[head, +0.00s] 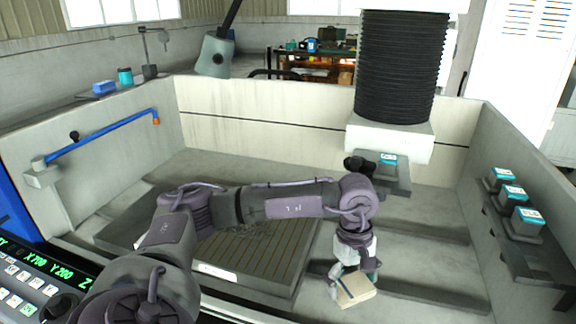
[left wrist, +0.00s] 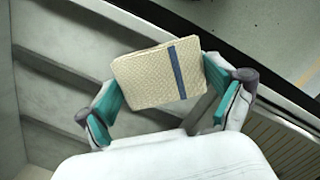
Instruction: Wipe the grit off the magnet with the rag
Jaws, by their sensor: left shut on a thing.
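The magnet (head: 262,262) is a wide dark slatted plate on the floor of the tank, with dark grit (head: 250,228) on its top. My left arm reaches across above it and hides part of it. My left gripper (head: 352,277) is right of the magnet, pointing down, and shut on the folded cream rag (head: 357,291). In the left wrist view the rag (left wrist: 145,80), with one blue stripe, sits between the teal finger pads. A slatted edge of the magnet (left wrist: 285,148) shows at lower right there. My right gripper is not in view.
Pale tank walls (head: 270,125) surround the magnet. A black bellows column (head: 400,70) with a white block hangs at the back right. Several teal-topped blocks (head: 513,194) stand on the right ledge. A blue pipe (head: 100,136) runs along the left wall. A control panel (head: 40,280) is at lower left.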

